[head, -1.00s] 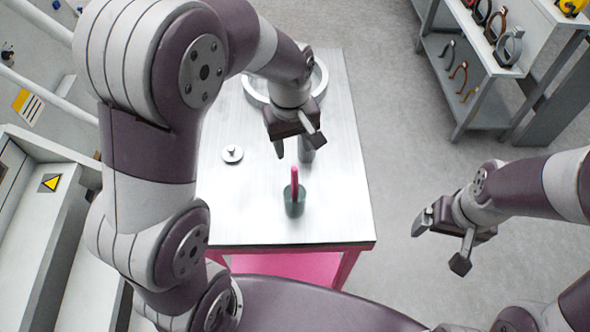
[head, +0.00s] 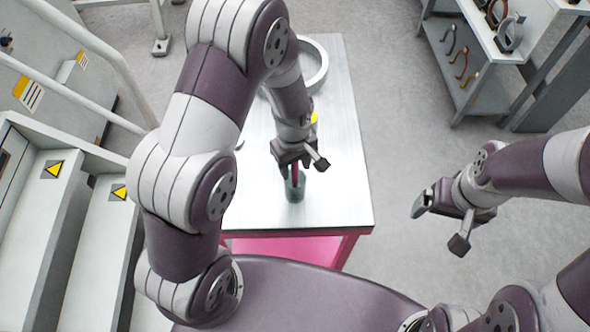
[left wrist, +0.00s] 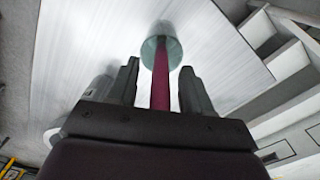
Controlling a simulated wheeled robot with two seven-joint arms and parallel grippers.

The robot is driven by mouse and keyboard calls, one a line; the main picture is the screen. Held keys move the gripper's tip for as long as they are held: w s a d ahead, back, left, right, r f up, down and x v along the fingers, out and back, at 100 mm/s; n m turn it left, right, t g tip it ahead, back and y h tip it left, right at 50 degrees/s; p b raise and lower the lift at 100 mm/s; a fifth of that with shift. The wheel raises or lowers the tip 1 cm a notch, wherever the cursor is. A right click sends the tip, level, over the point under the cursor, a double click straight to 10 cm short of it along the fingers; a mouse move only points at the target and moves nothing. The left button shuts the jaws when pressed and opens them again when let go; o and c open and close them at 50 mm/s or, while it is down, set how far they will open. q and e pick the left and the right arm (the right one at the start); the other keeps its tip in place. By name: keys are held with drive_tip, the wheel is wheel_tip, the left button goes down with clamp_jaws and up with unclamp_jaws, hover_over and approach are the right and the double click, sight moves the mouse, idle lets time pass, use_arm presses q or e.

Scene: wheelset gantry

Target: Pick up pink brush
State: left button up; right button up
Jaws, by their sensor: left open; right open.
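The pink brush (head: 294,172) stands upright in a dark green-grey cup (head: 295,191) near the front of the metal table. My left gripper (head: 302,168) is open over the cup, at the brush's upper part, and hides much of it. In the left wrist view the pink handle (left wrist: 160,80) runs between the two open fingers (left wrist: 160,85) toward the cup (left wrist: 161,50); no grip on it shows. My right gripper (head: 440,222) is open and empty, off to the right of the table over the floor.
The table (head: 345,190) has a pink lower part (head: 290,250). A large pale ring (head: 315,62) lies at its back. A small yellow thing (head: 313,118) shows behind my left wrist. A shelf (head: 480,60) with clamp-like parts stands at the far right.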

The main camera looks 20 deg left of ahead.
use_arm(q)
drive_tip(key=shift+s, duration=0.1)
clamp_jaws()
drive_tip(key=shift+r, duration=0.1)
wheel_tip(320, 180, up, 10)
drive_tip(key=shift+f+b, duration=0.1)
drive_tip(key=shift+b, duration=0.6)
